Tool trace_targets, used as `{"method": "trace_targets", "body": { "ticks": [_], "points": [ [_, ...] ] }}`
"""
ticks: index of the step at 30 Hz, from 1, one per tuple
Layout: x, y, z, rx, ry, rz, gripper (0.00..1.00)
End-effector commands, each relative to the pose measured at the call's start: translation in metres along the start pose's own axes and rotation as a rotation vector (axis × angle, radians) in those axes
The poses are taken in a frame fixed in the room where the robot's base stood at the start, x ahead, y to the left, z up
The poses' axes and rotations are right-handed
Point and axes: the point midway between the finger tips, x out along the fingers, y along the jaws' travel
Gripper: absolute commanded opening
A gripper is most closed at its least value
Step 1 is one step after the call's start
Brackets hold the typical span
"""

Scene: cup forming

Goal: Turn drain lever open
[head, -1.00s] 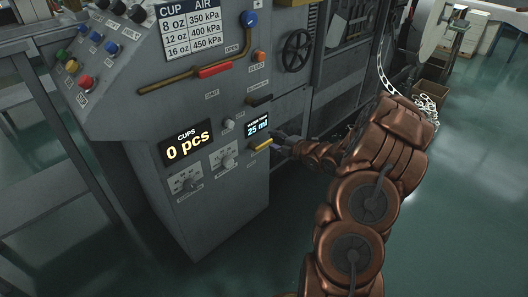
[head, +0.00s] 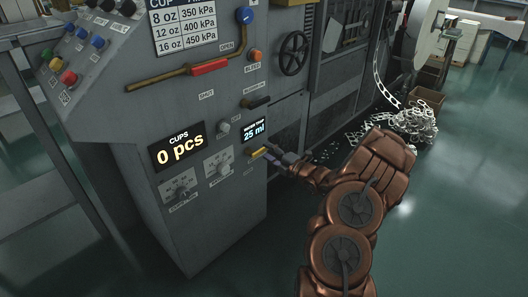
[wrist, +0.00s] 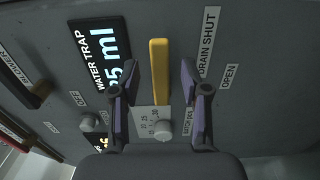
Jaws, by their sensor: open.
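The yellow drain lever (head: 258,153) is on the grey machine panel, just below the water trap display (head: 255,129), which reads 25 ml. In the wrist view the lever (wrist: 159,70) is a straight bar beside the "DRAIN SHUT" label (wrist: 209,45); an "OPEN" label (wrist: 229,76) is farther right. My gripper (wrist: 157,78) is open, with one dark finger on each side of the lever and gaps to both. In the head view my gripper (head: 272,157) reaches the lever from the right. Contact with the lever cannot be told.
A white knob (wrist: 162,129) with a dial sits below the lever in the wrist view. A dark handle (head: 255,102) is above the display. A red-gripped lever (head: 209,67) and a black handwheel (head: 293,53) are higher up. Open green floor (head: 450,220) lies at right.

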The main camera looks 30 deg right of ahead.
Motion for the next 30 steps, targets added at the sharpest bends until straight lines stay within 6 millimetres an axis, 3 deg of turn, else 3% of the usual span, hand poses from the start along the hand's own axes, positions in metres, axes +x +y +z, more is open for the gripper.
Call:
{"method": "trace_targets", "body": {
  "ticks": [9, 21, 30],
  "points": [
    [0.025, -0.002, -0.001, 0.001, 0.001, -0.002, 0.46],
    [0.029, -0.001, -0.001, 0.002, 0.000, -0.002, 0.45],
    [0.029, -0.001, -0.001, 0.002, 0.000, -0.002, 0.14]
  ]
}}
